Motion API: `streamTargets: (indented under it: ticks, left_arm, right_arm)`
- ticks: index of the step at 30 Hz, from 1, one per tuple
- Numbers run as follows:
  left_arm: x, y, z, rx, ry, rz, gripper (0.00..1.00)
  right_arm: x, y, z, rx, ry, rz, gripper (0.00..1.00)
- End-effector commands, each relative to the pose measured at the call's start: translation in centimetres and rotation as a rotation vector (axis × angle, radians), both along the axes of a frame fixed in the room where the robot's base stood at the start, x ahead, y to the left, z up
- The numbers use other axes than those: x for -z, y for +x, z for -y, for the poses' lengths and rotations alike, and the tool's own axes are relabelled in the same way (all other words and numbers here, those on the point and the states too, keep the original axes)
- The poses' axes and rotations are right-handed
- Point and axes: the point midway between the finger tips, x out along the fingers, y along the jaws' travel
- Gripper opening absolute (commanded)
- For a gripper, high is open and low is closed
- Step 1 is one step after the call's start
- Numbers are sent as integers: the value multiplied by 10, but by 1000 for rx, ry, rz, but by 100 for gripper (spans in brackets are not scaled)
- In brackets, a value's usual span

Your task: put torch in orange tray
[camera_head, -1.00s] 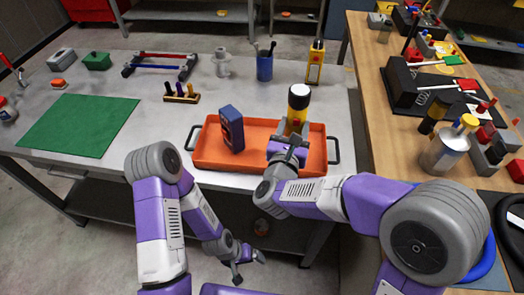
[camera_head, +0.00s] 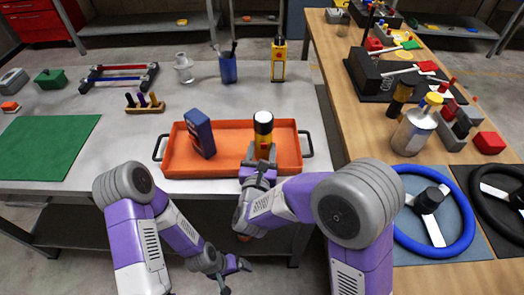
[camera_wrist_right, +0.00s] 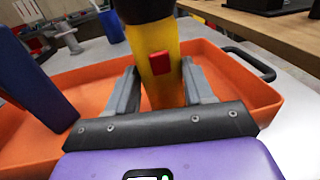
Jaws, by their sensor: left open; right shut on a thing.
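The torch (camera_head: 263,126) is yellow and black with a white top and a red switch. It is upright over the right half of the orange tray (camera_head: 183,166); I cannot tell if its base touches the tray floor, as the gripper hides it. My right gripper (camera_head: 260,160) is shut on the torch. In the right wrist view the torch (camera_wrist_right: 158,65) stands between the fingers (camera_wrist_right: 158,90), with the tray (camera_wrist_right: 265,98) beneath and around. My left gripper (camera_head: 232,272) is open and empty, low in front of the table.
A dark blue box-shaped device (camera_head: 200,132) stands in the tray's left half. Behind are a blue pen cup (camera_head: 228,69), a yellow device (camera_head: 278,60) and a small wooden rack (camera_head: 145,105). A green mat (camera_head: 45,147) lies left. A wooden bench (camera_head: 345,140) runs along the right.

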Motion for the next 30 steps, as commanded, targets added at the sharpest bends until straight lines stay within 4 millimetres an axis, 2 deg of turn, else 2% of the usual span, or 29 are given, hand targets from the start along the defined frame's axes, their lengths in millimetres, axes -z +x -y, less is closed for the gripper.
streamTargets:
  ticks: [4,5,9,10,20,23,30]
  left_arm:
    - [0,0,0,0,0,0,100]
    - [0,0,0,0,0,0,100]
    - [0,0,0,0,0,0,100]
    - [0,0,0,0,0,0,100]
    - [0,0,0,0,0,0,100]
    - [-1,0,0,0,0,0,100]
    - [-3,0,0,0,0,0,100]
  right_arm:
    - [1,0,0,0,0,1,12]
    - [2,0,0,0,-1,-1,54]
    - [1,0,0,0,0,0,75]
    - [1,0,0,0,0,0,78]
    - [-1,-1,0,-1,1,0,78]
    - [-1,-12,-2,-2,-1,-1,78]
    - [-1,-62,-9,-6,-1,-1,78]
